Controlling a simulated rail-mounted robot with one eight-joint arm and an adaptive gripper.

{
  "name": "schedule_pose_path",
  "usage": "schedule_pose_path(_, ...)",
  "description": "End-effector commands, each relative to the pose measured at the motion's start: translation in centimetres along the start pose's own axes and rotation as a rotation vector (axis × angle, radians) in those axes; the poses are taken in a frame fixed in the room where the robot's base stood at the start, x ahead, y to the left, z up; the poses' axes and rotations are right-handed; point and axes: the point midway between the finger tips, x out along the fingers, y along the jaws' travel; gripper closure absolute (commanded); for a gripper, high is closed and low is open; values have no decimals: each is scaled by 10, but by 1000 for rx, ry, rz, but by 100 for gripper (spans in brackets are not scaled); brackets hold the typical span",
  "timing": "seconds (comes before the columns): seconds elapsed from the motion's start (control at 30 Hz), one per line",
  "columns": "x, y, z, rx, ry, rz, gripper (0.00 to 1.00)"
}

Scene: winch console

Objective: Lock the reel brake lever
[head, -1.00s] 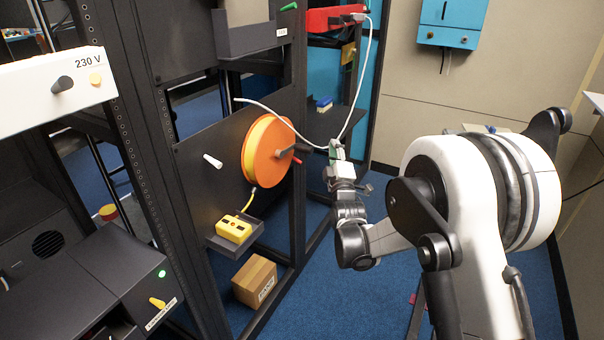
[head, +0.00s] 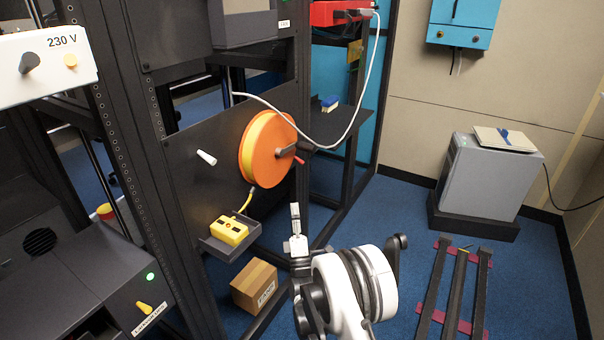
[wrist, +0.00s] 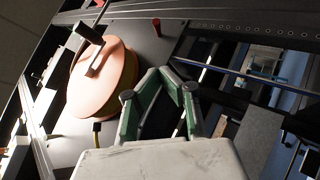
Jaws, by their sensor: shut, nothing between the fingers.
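The orange reel (head: 268,150) is mounted on the dark panel (head: 185,185), with a black crank handle (head: 297,147) at its hub. A small red lever (head: 299,160) shows just right of the reel; in the wrist view a red-tipped peg (wrist: 156,27) stands on the panel right of the reel (wrist: 100,85). A white-tipped lever (head: 206,157) sticks out left of the reel. No label shows which is the brake lever. My gripper (head: 295,210) is below and right of the reel, apart from these levers. Its green-padded fingers (wrist: 160,74) are shut and empty.
A yellow box (head: 230,230) with a cable sits on a small shelf below the reel. A cardboard box (head: 255,285) stands on the floor beneath. A pale cable (head: 345,125) hangs right of the reel.

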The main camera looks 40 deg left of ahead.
Motion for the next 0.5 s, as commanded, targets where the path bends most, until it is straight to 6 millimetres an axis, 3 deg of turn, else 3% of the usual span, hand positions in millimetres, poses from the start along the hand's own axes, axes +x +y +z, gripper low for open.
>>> schedule_pose_path(0.5,-2,-1,-4,-6,1,9,100)
